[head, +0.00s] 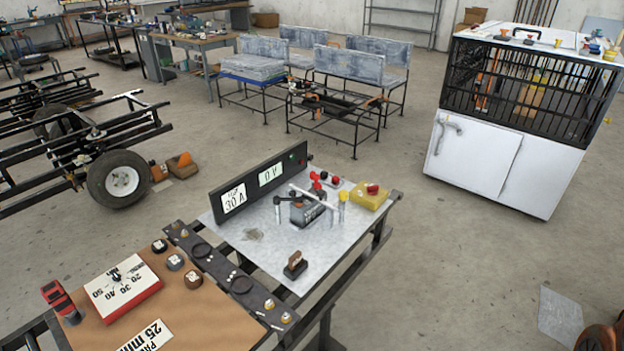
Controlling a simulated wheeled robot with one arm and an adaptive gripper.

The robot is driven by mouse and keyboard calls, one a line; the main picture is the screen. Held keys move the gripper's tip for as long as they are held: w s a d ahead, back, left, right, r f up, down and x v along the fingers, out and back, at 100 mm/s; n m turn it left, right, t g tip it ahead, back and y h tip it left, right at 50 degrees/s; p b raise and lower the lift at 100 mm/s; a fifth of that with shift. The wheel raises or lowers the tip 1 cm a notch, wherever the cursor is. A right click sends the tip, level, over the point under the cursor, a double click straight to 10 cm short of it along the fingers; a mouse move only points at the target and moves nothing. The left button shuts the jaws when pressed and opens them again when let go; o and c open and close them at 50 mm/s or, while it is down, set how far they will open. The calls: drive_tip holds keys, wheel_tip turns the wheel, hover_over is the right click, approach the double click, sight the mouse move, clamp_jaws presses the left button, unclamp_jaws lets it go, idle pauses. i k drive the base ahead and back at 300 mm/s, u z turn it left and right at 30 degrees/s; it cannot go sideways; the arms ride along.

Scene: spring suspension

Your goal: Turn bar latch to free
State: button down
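I cannot tell for sure which part is the bar latch. A grey bent bar (447,130) sits on the upper left of the white cabinet front (478,155) at the right; it could be the latch. Its exact position, free or locked, is too small to read. The cabinet's doors look shut. Above them is a black barred cage (520,88) with orange and yellowish things inside. My gripper is not in view.
A metal-topped bench (300,262) with a black meter panel (262,183), a small clamp-like device (308,208) and a yellow box (369,196) stands in the middle. A brown board (195,315) is at lower left. Open floor (440,240) lies between bench and cabinet.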

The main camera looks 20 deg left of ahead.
sight(342, 195)
drive_tip(key=u, duration=0.8)
drive_tip(key=i, duration=1.05)
drive_tip(key=u, duration=1.25)
drive_tip(key=i, duration=0.35)
drive_tip(key=u, duration=0.3)
